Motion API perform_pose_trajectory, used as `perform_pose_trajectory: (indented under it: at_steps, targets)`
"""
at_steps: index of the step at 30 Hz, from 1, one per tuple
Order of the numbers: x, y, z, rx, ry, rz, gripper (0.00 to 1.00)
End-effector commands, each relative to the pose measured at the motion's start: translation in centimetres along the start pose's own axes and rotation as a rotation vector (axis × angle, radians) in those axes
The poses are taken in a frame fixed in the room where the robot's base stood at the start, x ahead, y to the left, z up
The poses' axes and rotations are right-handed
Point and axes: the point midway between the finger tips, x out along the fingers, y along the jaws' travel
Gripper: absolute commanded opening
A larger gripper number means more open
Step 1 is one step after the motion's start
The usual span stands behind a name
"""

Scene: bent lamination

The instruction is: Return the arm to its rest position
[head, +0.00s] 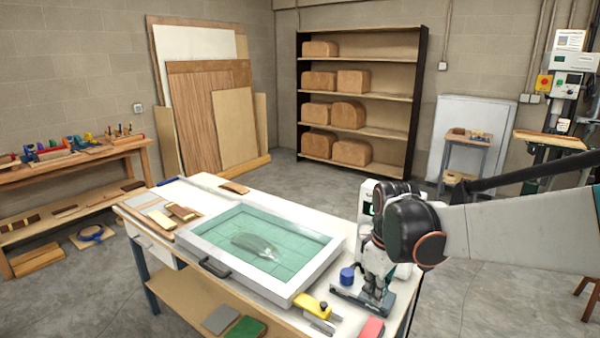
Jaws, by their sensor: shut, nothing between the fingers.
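My arm comes in from the right edge and bends at a dark joint with orange rings over the right end of the workbench (335,210). Below that joint my gripper (374,292) hangs low over the bench's near right corner. It looks shut and empty, but its fingers are small and blend with the dark parts around them. A white device with a small green display (367,207) stands just behind and is partly hidden by my arm.
A white-framed press with a green translucent cover (305,243) fills the bench middle. A blue cap (347,276), a yellow tool (312,305) and a red block (372,328) lie near my gripper. A shelf (392,95) stands behind. Floor right of the bench is open.

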Motion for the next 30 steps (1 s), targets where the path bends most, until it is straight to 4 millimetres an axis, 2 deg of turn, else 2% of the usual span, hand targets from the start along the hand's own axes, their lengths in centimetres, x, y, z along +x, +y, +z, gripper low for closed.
perform_pose_trajectory:
  at_steps: [1,6,13,19,24,30]
  targets:
    - [-0.8,-0.7,1.0,0.037,0.019,0.018,0.0]
    - [-3.2,-2.5,3.7,0.17,0.093,0.075,0.0]
    - [-5.1,-5.2,7.4,0.345,0.203,0.138,0.0]
    - [-5.6,-7.5,10.6,0.496,0.308,0.179,0.0]
    - [-5.2,-9.3,13.0,0.613,0.398,0.202,0.0]
    - [-4.7,-10.4,14.5,0.7,0.469,0.213,0.0]
